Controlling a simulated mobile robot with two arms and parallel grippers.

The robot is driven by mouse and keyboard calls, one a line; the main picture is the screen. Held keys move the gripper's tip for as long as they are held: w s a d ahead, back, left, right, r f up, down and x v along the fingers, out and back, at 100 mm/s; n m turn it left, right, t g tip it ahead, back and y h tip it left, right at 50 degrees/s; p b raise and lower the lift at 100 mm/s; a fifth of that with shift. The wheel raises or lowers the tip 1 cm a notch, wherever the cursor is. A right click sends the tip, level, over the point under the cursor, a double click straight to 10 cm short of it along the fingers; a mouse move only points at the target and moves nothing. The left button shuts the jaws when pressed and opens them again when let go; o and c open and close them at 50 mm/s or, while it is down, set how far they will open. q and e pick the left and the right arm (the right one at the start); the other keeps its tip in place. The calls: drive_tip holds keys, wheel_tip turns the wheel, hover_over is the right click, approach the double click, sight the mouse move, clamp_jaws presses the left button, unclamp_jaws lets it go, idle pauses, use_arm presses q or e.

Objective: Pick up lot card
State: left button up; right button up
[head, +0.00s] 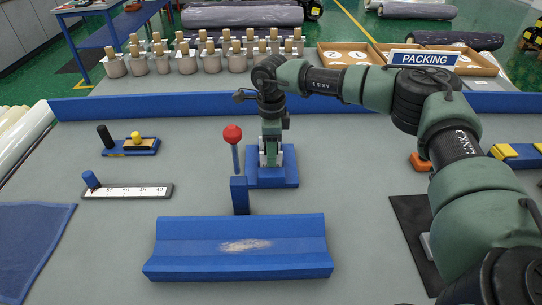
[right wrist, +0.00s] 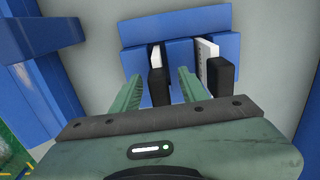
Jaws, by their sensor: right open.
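A blue card stand (head: 272,180) sits on the bench right of the red-topped post. It also shows in the right wrist view (right wrist: 138,33), with two white upright cards in it, one at the left (right wrist: 155,54) and one at the right (right wrist: 207,48). A dark block stands by each card. Which one is the lot card I cannot read. My right gripper (head: 270,157) points down over the stand. Its two green fingers (right wrist: 160,75) are open, either side of the left card and dark block in the wrist picture. Contact cannot be told. My left gripper is out of view.
A red ball on a blue post (head: 232,134) stands close left of my gripper. A blue trough (head: 240,262) lies in front. A ruler block (head: 130,191) and a small blue tray (head: 130,147) lie left. A blue rail (head: 180,104) and PACKING sign (head: 423,58) are behind.

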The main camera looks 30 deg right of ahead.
drive_tip(key=shift+f, duration=0.95)
drive_tip(key=shift+c, duration=0.3)
clamp_jaws()
drive_tip(key=shift+r, duration=0.1)
